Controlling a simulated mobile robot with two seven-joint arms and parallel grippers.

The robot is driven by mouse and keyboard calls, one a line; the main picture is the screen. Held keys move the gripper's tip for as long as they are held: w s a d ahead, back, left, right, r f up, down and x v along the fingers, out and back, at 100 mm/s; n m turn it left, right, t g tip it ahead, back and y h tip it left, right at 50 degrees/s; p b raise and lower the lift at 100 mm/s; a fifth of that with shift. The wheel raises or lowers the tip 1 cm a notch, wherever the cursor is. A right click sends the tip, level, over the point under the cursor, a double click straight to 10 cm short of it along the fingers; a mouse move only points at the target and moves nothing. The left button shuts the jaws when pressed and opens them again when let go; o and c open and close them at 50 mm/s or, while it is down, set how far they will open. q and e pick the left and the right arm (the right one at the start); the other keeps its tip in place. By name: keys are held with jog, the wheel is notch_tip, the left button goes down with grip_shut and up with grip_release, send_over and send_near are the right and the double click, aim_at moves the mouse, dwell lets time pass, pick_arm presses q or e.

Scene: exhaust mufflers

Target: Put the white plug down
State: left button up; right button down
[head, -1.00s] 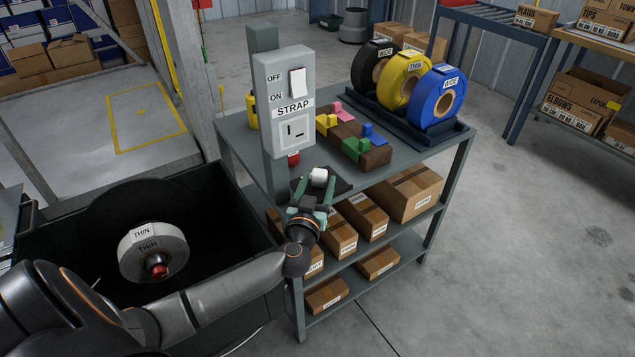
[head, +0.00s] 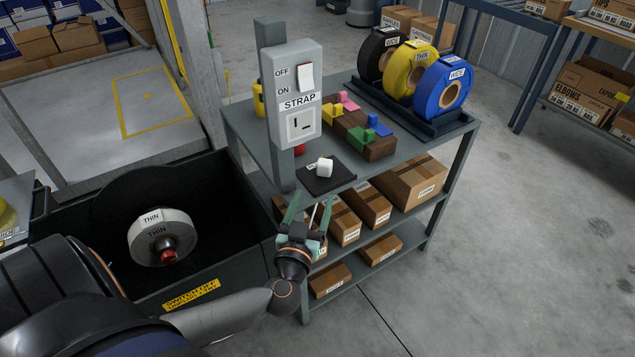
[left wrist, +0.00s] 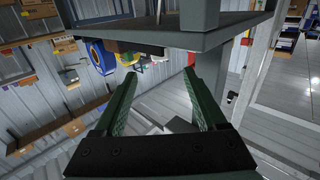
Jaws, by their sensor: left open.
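The white plug (head: 324,167) lies on a dark square pad (head: 328,178) at the front corner of the grey workbench (head: 402,160), below the switch box. My left gripper (head: 307,208) is open and empty. It is in front of the bench edge, lower in the picture than the plug and apart from it. In the left wrist view the open green fingers (left wrist: 160,95) stand wide apart with nothing between them. The plug cannot be made out in that view. My right gripper is not in view.
A post carries the switch box (head: 292,92) marked STRAP behind the pad. Coloured plugs sit in a brown block (head: 368,140), with tape rolls (head: 441,88) behind. Boxes (head: 410,182) fill the shelf below. A black bin (head: 230,240) with a THIN roll stands left.

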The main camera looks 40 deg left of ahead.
pick_arm(q)
jog(key=s+d+f+m+h, duration=0.1)
jog(key=s+d+m+h, duration=0.25)
jog(key=d+h, duration=0.4)
jog(key=s+d+f+m+h, duration=0.1)
jog(key=s+d+m+h, duration=0.3)
jog(key=d, duration=0.6)
jog(key=s+f+g+y, duration=0.2)
jog(key=s+f+g, duration=0.6)
jog(key=f, duration=0.5)
jog(key=s+a+r+n+p, duration=0.1)
jog(key=a+r+p, duration=0.2)
jog(key=r+p, duration=1)
jog(key=p, duration=0.4)
jog(key=shift+a+t, duration=0.2)
jog(key=shift+t, duration=0.2)
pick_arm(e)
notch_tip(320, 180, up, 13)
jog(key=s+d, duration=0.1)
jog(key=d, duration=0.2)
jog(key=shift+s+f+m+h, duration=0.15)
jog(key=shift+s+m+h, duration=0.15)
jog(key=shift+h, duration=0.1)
pick_arm(q)
jog(key=shift+d, duration=0.1)
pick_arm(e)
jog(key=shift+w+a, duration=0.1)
